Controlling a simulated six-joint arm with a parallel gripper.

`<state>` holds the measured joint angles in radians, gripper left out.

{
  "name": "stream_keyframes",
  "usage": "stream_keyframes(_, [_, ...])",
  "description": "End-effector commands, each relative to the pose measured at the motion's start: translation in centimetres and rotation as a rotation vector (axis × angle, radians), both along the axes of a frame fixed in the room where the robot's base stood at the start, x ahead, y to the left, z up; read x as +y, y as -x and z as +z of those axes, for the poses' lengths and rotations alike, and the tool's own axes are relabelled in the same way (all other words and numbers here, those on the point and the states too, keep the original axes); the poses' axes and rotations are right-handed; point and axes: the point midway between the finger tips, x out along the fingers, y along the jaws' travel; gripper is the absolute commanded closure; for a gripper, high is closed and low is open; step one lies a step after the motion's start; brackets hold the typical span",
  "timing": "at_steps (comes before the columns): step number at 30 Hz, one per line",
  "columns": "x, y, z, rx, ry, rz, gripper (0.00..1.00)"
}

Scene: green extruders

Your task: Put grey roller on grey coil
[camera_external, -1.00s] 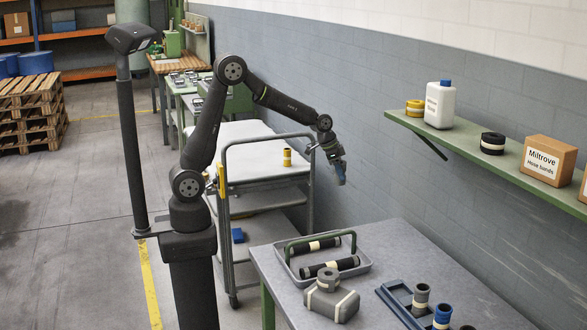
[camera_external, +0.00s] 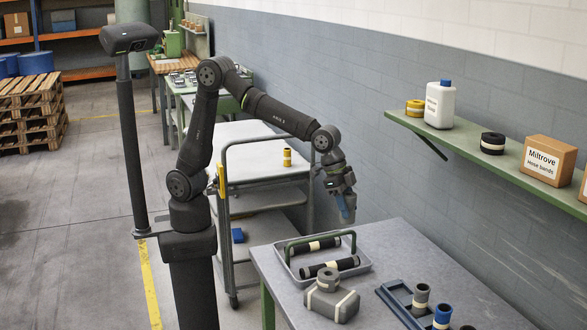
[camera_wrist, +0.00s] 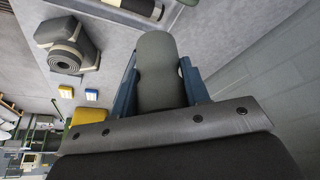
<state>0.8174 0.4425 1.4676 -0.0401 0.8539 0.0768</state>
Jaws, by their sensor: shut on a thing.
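My gripper (camera_external: 346,203) has blue fingers and is shut on a grey, round-ended piece, which I take for the grey roller (camera_wrist: 158,58). It is held in the air above the far part of the grey table, pointing down; its lower end shows below the fingers. The grey coil (camera_external: 328,280) appears to be the small roll on top of a grey, cream-banded block on the table, below and left of my gripper. Its spiral (camera_wrist: 70,60) shows at the upper left in the wrist view, apart from the held roller.
A grey tray (camera_external: 352,270) with a green handle holds black rollers between my gripper and the coil. A blue rack (camera_external: 395,303) with grey and blue tubes stands to the right. The wall shelf (camera_external: 460,150) is at the right. The table's far right is clear.

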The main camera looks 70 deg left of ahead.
Motion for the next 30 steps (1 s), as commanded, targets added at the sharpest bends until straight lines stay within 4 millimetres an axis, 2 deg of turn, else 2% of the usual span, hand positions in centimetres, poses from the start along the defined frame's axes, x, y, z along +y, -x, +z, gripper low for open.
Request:
stream_keyframes(1, [-1.8,1.9,0.5,-0.002,0.002,-0.033,0.86])
stream_keyframes(3, [-3.9,4.2,1.2,-0.004,0.002,-0.067,0.86])
stream_keyframes(9, [-9.1,11.6,3.1,-0.008,0.003,-0.162,0.86])
stream_keyframes(15, [-12.6,18.9,4.8,-0.013,0.006,-0.245,0.86])
stream_keyframes(18, [-13.6,21.5,5.4,-0.014,0.007,-0.273,0.86])
stream_keyframes(21, [-14.2,23.3,5.8,-0.015,0.008,-0.291,0.86])
stream_keyframes(24, [-14.5,24.2,6.0,-0.015,0.008,-0.300,0.86])
stream_keyframes(26, [-14.6,24.0,5.7,-0.015,0.007,-0.301,0.86])
stream_keyframes(30, [-14.8,21.6,4.2,-0.014,0.005,-0.298,0.86])
